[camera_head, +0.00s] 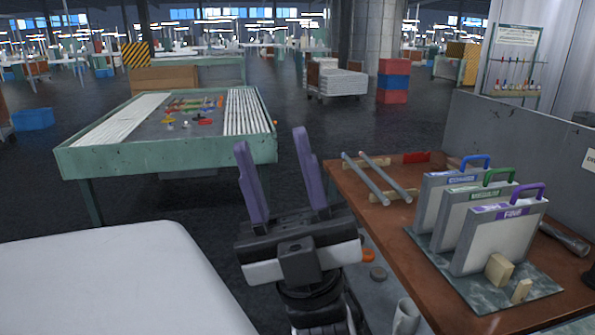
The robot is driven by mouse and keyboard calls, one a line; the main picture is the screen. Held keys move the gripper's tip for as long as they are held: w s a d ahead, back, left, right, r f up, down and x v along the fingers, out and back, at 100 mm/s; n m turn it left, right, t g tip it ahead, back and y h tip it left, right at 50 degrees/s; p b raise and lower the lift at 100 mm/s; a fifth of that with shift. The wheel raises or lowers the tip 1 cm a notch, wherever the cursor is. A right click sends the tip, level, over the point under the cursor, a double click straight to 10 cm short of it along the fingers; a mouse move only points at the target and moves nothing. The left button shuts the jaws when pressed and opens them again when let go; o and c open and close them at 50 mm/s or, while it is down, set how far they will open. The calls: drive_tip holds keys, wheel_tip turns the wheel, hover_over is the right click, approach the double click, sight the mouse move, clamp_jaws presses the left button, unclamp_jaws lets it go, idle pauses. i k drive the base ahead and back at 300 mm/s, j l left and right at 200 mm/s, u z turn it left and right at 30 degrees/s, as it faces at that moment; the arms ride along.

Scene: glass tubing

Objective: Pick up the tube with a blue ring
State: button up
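My gripper (270,140) has two purple fingers spread wide apart. It is open and empty, pointing up and away in the middle of the view, left of the brown workbench (405,240). Two grey tubes lie side by side on wooden rests on that bench: the left tube (366,180) and the right tube (384,175). Both are apart from my gripper, to its right. Another grey tube (565,238) lies behind the upright cases, partly hidden. I cannot make out a blue ring on any tube.
Three upright cases with blue (475,162), green (498,176) and purple (527,191) handles stand on a mottled board (535,283). A grey partition (520,140) backs the bench. A green table (100,158) stands at left. Dark floor (340,125) lies between.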

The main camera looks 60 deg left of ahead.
sight(382, 197)
drive_tip(key=j+u, duration=0.15)
drive_tip(key=u, duration=1.1)
drive_tip(key=i+j+z, duration=0.1)
drive_tip(key=i+j, duration=0.4)
drive_tip(key=i, duration=0.25)
drive_tip(key=i+j+z, duration=0.1)
drive_tip(key=i+j, duration=0.65)
drive_tip(key=i, duration=0.25)
drive_tip(key=i+j, duration=0.15)
drive_tip(key=i, duration=0.2)
drive_tip(key=i+j+z, duration=0.1)
drive_tip(key=i, duration=0.3)
drive_tip(key=j, duration=0.05)
